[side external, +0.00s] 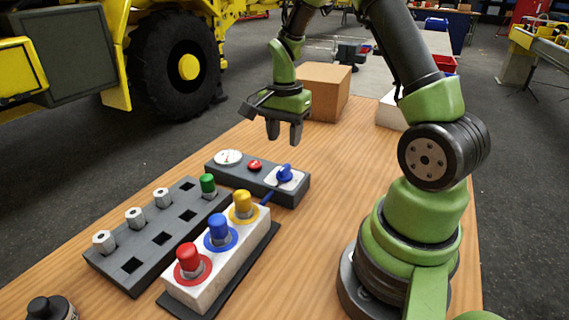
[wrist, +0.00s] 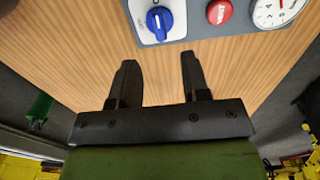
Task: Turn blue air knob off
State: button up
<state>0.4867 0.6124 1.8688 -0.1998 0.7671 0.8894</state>
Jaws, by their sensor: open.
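The blue air knob (side external: 284,173) sits on a white plate at the right end of a grey control box (side external: 240,184). In the wrist view the blue knob (wrist: 159,19) shows at the top, its pointer lying roughly along the picture's vertical. The box also carries a red button (side external: 254,165) and a round white gauge (side external: 229,157). My gripper (side external: 284,136) is open and empty, fingers pointing down, in the air above and behind the box. In the wrist view its two fingers (wrist: 158,78) are apart with bare wood between them. It touches nothing.
A white block (side external: 222,284) with red, blue and yellow capped pegs stands in front of the box. Beside it is a dark rack (side external: 150,248) with a green peg, several metal nuts and square holes. A cardboard box (side external: 327,92) stands behind my gripper.

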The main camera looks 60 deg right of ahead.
aim_at(284, 167)
notch_tip(284, 167, down, 8)
jog(key=shift+r, duration=0.1)
grip_shut()
